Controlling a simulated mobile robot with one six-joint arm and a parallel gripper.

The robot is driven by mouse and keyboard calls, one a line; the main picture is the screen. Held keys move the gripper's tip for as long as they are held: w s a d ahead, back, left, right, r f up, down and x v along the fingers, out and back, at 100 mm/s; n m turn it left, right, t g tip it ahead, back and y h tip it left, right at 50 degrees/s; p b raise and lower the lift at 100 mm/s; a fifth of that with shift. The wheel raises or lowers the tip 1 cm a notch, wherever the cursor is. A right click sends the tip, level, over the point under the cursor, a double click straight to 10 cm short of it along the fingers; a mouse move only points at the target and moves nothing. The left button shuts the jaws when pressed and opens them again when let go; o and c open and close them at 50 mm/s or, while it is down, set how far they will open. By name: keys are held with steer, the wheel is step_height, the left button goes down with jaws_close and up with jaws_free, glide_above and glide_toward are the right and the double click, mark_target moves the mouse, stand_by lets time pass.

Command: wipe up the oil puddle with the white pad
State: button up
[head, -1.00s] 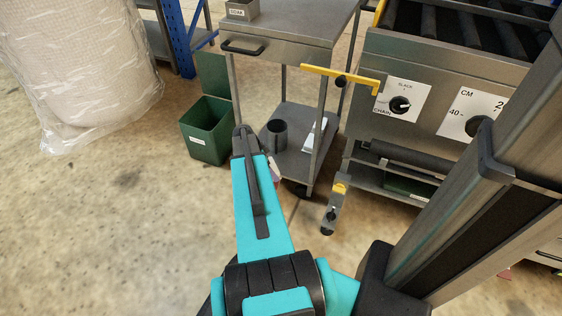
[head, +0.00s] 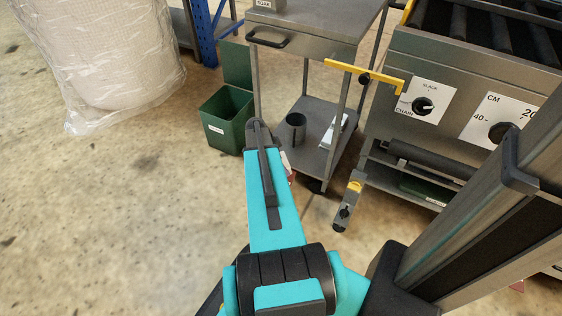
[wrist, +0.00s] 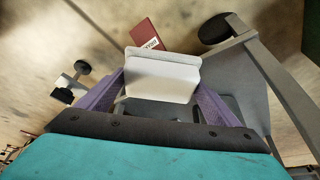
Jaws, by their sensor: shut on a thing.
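The white pad (wrist: 162,80) is a small pale block with a raised lip. In the wrist view it sits between the purple fingers of my gripper (wrist: 160,88), which is shut on it. In the head view my teal arm hides the gripper and the pad.
A red labelled object (wrist: 145,34) lies beyond the pad. A green bin (head: 226,122), a steel cart (head: 313,25) with a cup (head: 296,127) on its lower shelf, and a roller machine (head: 455,80) stand ahead. A wrapped bale (head: 110,60) stands left. Floor at left is clear.

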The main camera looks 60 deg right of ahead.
steer(key=w+a+r+n+t+p, duration=0.2)
steer(key=w+a+r+n+p, duration=0.4)
steer(key=r, duration=0.7)
steer(key=w+a+r+n+t+p, duration=0.15)
steer(key=w+a+r+p, duration=0.25)
steer(key=w+a+r, duration=0.55)
steer(key=w+a+r+n+t+p, duration=0.1)
steer(key=w+a+r+n+p, duration=0.65)
steer(key=r, duration=0.85)
steer(key=w+a+r+n+t+y+p, duration=0.1)
steer(key=w+a+r+n+p, duration=0.1)
steer(key=a+r, duration=0.8)
steer(key=w+a+r+n+t+y+p, duration=0.1)
steer(key=a+r+n+p, duration=0.4)
steer(key=a+r, duration=0.5)
steer(key=w+a+r+n+t+y+p, duration=0.1)
steer(key=w+a+r+n+p, duration=0.2)
steer(key=a+r, duration=0.8)
step_height(320, 180, up, 3)
steer(key=shift+r+n+p, duration=0.1)
steer(key=shift+n+p, duration=0.6)
steer(key=shift+a, duration=0.15)
